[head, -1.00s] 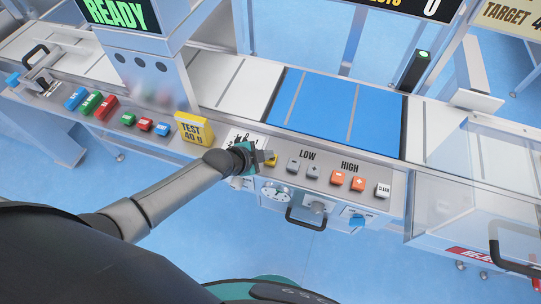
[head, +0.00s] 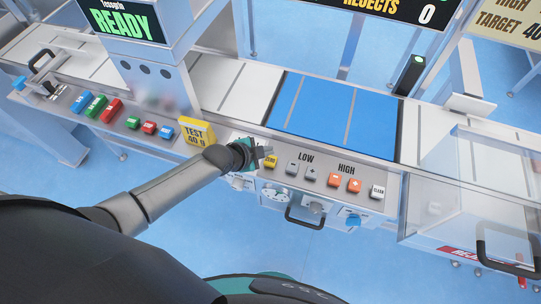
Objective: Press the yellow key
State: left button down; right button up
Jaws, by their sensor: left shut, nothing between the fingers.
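The yellow key (head: 271,162) is a small block with dark lettering on the console's front panel, left of the grey keys marked LOW. My left gripper (head: 265,152) is shut and empty, with its fingertips at the far left side of the yellow key in the picture. The key's front and top mostly show. I cannot tell whether the fingertips touch it or hover just above it. My right gripper is not in view.
Grey LOW keys (head: 302,170), orange HIGH keys (head: 344,182) and a white key (head: 377,192) sit to the right. A yellow TEST 40 g block (head: 196,132) stands left of the gripper. A clear-walled box (head: 455,205) is at the right. The screen (head: 124,22) reads READY.

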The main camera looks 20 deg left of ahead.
pick_arm(q)
jog(key=shift+r+p, duration=1.05)
jog(key=shift+r, duration=0.4)
jog(key=shift+f, duration=0.1)
